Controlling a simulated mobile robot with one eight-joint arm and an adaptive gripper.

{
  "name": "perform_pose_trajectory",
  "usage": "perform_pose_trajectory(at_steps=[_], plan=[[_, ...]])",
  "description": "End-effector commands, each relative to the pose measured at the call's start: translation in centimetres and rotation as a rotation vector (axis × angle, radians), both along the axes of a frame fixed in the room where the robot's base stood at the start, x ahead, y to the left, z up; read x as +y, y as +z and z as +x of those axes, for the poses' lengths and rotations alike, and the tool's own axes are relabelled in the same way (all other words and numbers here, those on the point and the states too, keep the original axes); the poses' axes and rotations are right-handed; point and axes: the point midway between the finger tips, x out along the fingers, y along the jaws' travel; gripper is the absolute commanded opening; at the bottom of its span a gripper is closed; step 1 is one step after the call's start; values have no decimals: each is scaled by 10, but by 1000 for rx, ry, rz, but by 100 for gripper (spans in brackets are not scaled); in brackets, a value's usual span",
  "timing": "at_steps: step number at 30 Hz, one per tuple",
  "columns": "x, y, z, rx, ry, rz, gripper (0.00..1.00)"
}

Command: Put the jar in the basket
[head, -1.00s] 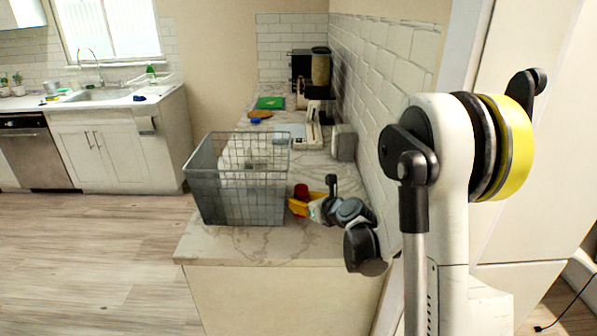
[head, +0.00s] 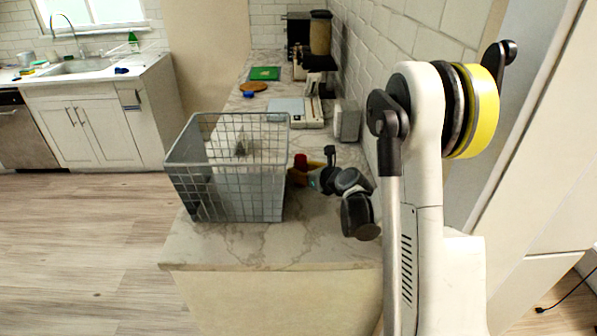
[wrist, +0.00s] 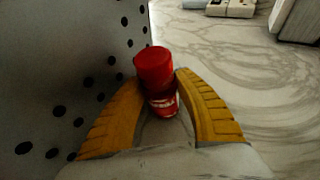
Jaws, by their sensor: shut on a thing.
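The jar (wrist: 155,66) has a red lid and a red body with a pale label. It stands between the yellow fingers of my gripper (wrist: 160,82), which is shut on it. In the head view, the jar's red top (head: 300,161) shows just right of the basket, and my gripper (head: 300,177) is partly hidden there. The grey wire basket (head: 235,205) stands on the marble counter, left of my gripper. I cannot tell whether the jar touches the counter. A grey wall with dark holes (wrist: 95,45) is close on the left in the wrist view, probably the basket's side.
The marble counter (head: 240,245) has bare room in front of the basket. A white scale-like appliance (head: 297,112), a grey box (head: 346,121), a green board (head: 265,73) and a coffee machine (head: 318,40) stand farther back. A tiled wall (head: 370,60) bounds the right side.

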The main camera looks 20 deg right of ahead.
Motion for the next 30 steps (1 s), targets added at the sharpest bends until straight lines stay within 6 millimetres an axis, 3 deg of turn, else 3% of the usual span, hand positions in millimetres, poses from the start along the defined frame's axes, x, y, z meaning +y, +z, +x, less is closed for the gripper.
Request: perform_pose_trajectory(at_steps=[11, 12, 13, 24, 30], plan=[[0, -5, -1, 0, 0, 0, 4], [0, -5, -1, 0, 0, 0, 44], [0, -4, -1, 0, 0, 0, 45], [0, 1, -1, 0, 0, 0, 45], [-6, 16, -34, 1, -2, 0, 45]])
